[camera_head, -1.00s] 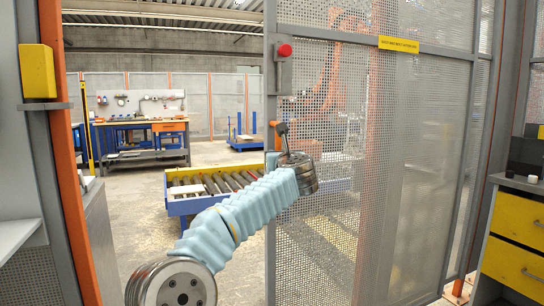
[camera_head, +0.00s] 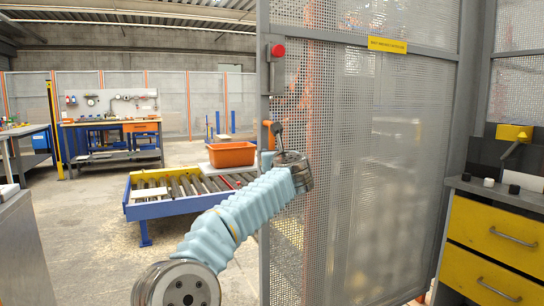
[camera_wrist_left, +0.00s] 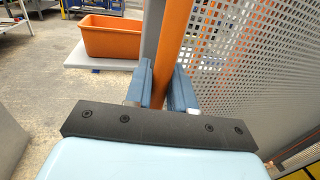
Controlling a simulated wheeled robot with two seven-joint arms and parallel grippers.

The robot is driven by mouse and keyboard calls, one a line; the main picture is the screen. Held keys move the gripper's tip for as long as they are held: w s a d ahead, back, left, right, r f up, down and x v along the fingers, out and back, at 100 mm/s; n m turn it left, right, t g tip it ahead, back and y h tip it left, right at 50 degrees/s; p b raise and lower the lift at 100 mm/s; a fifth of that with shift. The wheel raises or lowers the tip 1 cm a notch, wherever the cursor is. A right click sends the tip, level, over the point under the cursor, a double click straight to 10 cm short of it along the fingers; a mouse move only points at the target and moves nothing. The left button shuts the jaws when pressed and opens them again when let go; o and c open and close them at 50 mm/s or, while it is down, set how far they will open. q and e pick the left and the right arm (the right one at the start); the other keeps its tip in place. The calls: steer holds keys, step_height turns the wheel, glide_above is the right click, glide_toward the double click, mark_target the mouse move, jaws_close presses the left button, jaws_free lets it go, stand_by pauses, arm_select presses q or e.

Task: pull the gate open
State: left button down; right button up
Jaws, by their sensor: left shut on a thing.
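The gate (camera_head: 365,170) is a perforated metal panel in a grey frame, on the right half of the head view. A red button box (camera_head: 277,65) and a yellow label (camera_head: 387,45) are on it. Its orange handle (camera_head: 268,130) is near the free left edge; in the wrist view the handle (camera_wrist_left: 172,42) stands upright between my fingers. My left gripper (camera_wrist_left: 160,90) is shut on this handle. In the head view the gripper (camera_head: 268,160) is partly hidden behind my wrist. The doorway left of the gate is open. My right gripper is not in view.
A roller conveyor (camera_head: 150,209) with an orange bin (camera_head: 232,153) stands beyond the opening. A workbench (camera_head: 112,123) is at the back. A grey cabinet with yellow drawers (camera_head: 495,240) is close at the right. Bare floor (camera_head: 95,235) lies left of the conveyor.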

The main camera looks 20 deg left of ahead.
arm_select(q)
steer(key=shift+w+d, duration=0.1)
steer(key=c, duration=1.1)
jaws_free()
steer(key=shift+s+d, duration=0.1)
steer(key=shift+s, duration=0.1)
steer(key=b+v, duration=0.4)
steer(key=v, duration=0.9)
steer(key=shift+s+d+b, duration=0.15)
steer(key=shift+b, duration=0.15)
steer(key=shift+f, duration=0.1)
